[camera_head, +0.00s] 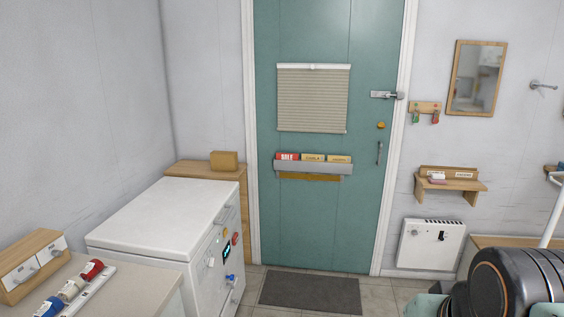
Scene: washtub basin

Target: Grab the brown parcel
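A small brown parcel (224,161), box-shaped, sits on top of a wooden cabinet (190,169) in the far left corner. The cabinet stands between the white appliance and the door frame. The parcel's front and top show, and nothing covers it. My gripper is not in view. A dark rounded link of my arm shows at the lower right, far from the parcel.
A white appliance (170,204) stands in front of the cabinet. A counter (130,300) with a small drawer box (35,262) is at lower left. A teal door (300,215), a dark mat (310,291) and a white heater (431,244) are farther right.

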